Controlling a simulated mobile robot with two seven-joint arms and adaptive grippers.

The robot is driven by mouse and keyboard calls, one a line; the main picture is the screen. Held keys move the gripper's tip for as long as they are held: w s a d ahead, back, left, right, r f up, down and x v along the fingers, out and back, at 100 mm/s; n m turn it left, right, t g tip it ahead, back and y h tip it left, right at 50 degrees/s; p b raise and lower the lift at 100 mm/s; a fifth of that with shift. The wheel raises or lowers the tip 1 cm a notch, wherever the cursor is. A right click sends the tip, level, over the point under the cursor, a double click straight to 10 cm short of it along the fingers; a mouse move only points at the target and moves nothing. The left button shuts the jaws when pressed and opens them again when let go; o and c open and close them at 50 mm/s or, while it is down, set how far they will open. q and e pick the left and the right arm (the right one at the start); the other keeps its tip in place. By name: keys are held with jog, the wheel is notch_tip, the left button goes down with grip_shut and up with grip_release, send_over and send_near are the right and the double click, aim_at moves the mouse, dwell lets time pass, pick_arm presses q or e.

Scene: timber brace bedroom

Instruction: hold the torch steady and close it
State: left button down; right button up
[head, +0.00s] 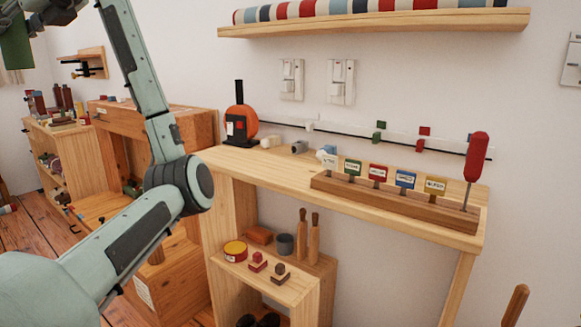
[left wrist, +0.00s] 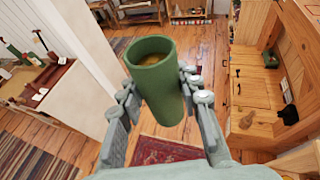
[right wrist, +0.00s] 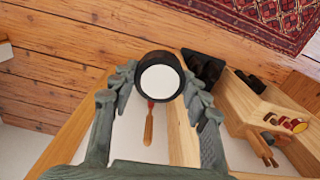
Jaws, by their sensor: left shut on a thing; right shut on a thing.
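The green torch body (left wrist: 155,85) is a hollow tube with its open end towards the top of the left wrist view; something yellowish shows inside. My left gripper (left wrist: 160,92) is shut on its sides. The green tube (head: 15,48) also shows at the top left edge of the head view, partly cut off. My right gripper (right wrist: 158,85) is shut on a round black-rimmed piece with a white face (right wrist: 160,80), seemingly the torch's head end. The right gripper and this piece are not in the head view. The two torch parts do not show together in any view.
A wooden bench (head: 270,165) holds an orange and black device (head: 240,118), a block with coloured labels (head: 400,200) and a red-handled screwdriver (head: 475,160). A small shelf (head: 290,285) stands below. A striped roll lies on the wall shelf (head: 380,25).

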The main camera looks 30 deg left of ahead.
pick_arm(q)
jog(key=shift+s+d+r+g, duration=0.15)
jog(key=shift+d+r, duration=0.15)
jog(key=shift+r, duration=0.2)
jog(key=shift+s+d+r+g, duration=0.15)
jog(key=shift+d+r, duration=0.15)
jog(key=shift+r, duration=0.2)
jog(key=w+d+f+m+t, duration=0.45)
jog(key=w+d+f, duration=0.25)
jog(key=w+d, duration=0.3)
jog(key=w+d+f+m+t, duration=0.3)
jog(key=w+d+f+t, duration=0.2)
jog(key=w+d+f, duration=0.45)
jog(key=d+f+m+t+h, duration=0.45)
jog(key=d+f, duration=0.55)
jog(key=f, duration=0.5)
jog(key=d+f+m+t+h, duration=0.4)
jog(key=d+f, duration=0.5)
jog(key=f, duration=0.5)
jog(key=d+g+y+p, duration=0.1)
jog(key=d+y, duration=0.1)
jog(key=d, duration=0.9)
jog(key=shift+w+d+f+n, duration=0.15)
jog(key=shift+w+d+n, duration=0.1)
jog(key=shift+n, duration=0.05)
pick_arm(e)
notch_tip(320, 180, down, 9)
jog(key=shift+r, duration=0.15)
